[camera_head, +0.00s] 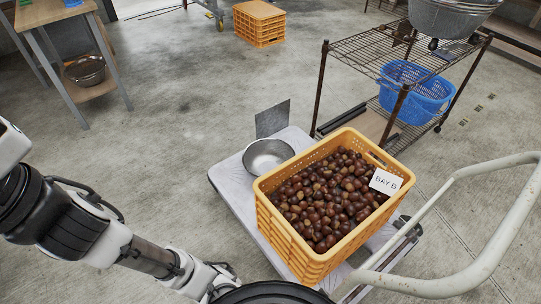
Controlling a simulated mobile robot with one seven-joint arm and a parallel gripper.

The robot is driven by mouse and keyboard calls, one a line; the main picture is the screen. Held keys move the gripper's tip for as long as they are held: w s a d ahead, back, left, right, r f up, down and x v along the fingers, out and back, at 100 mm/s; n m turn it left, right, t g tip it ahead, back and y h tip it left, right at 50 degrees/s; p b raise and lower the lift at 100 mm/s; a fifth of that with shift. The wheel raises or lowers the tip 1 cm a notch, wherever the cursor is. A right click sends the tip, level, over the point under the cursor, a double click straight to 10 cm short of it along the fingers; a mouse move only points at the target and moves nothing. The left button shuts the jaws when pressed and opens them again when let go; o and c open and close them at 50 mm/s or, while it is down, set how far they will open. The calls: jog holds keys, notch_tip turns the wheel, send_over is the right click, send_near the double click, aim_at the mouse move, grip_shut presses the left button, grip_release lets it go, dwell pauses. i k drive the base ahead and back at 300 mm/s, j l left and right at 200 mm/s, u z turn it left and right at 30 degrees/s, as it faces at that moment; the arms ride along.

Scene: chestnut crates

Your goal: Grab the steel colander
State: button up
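A round steel bowl-shaped vessel (86,71), which may be the steel colander, sits on the lower shelf of the wooden-topped table at the upper left. Its holes are too small to make out. A second shiny steel bowl (267,157) sits on the pale platform, close against the left side of the chestnut crate. I cannot tell for certain which of the two is a colander. My arm enters from the left and runs down to the bottom edge. My gripper is not in view.
A yellow crate (287,235) of chestnuts with a "BAY B" card (385,181) stands on the platform (232,179). A metal handrail (522,210) curves at right. A wire rack (356,49) holds a blue basket (413,99) and a metal tub (447,17). Floor between table and platform is clear.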

aim_at(278, 151)
jog(key=i+j+z, duration=0.1)
jog(key=i+j, duration=0.15)
jog(key=i+j+z, duration=0.1)
jog(key=j, duration=0.3)
jog(key=i+j+z, duration=0.1)
jog(key=i+j, duration=0.2)
jog(key=i+j+z, duration=0.1)
jog(key=j, duration=0.3)
jog(key=i+j+z, duration=0.1)
jog(key=i+j, duration=0.2)
jog(key=j, duration=0.05)
